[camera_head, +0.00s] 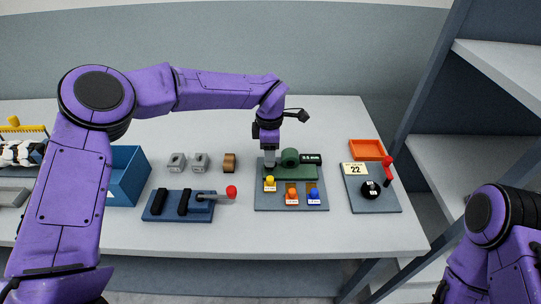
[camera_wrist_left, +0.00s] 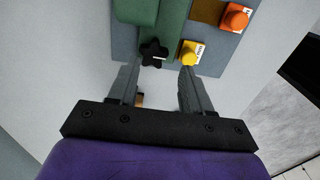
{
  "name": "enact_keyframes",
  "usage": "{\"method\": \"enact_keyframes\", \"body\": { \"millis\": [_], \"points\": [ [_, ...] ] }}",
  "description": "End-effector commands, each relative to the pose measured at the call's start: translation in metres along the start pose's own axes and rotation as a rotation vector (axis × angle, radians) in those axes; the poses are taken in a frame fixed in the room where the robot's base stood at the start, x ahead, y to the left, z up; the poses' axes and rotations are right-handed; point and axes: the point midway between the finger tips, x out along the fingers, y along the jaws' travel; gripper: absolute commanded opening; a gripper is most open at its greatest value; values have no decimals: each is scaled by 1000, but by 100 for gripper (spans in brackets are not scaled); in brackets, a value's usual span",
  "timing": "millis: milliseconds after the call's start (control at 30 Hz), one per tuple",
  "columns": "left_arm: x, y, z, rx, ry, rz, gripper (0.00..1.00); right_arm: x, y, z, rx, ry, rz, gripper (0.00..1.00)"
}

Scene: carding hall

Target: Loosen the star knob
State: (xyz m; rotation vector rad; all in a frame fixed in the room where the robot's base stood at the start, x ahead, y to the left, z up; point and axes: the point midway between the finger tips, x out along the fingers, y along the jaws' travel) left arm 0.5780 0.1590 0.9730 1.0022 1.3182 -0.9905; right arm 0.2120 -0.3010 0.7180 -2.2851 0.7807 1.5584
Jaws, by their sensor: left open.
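The black star knob (camera_wrist_left: 153,52) sits at the end of a green device (camera_wrist_left: 173,28) in the left wrist view. The same green device (camera_head: 302,170) stands on a grey base plate (camera_head: 262,203) in the head view, where my gripper hides the knob. My left gripper (camera_head: 269,160) points down at the device's left end. In the left wrist view its fingers (camera_wrist_left: 158,72) are apart and empty, with the knob just beyond the tips, nearer the left finger. I cannot tell if they touch it. My right arm shows at lower right, its gripper out of view.
Yellow (camera_head: 270,181), orange (camera_head: 291,191) and blue (camera_head: 314,192) knobs stand on the plate's front. A red-tipped lever (camera_head: 231,192) fixture is left. A panel (camera_head: 382,200) with a red-topped lever and an orange tray (camera_head: 367,150) are right. A blue bin (camera_head: 127,178) stands further left.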

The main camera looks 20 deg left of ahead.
Motion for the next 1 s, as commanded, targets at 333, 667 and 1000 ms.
{"method": "enact_keyframes", "body": {
  "millis": [333, 667, 1000],
  "points": [
    [35, 1, 2, 1, 1, -3, 49, -7, 0, -4, 1, 2, -1, 43],
    [34, 1, 3, 3, 1, -3, 8, -6, 0, -4, 1, 2, -1, 43],
    [36, 1, 3, -36, 1, -4, 8, -4, 0, -2, 1, 2, -1, 43]
  ]
}}
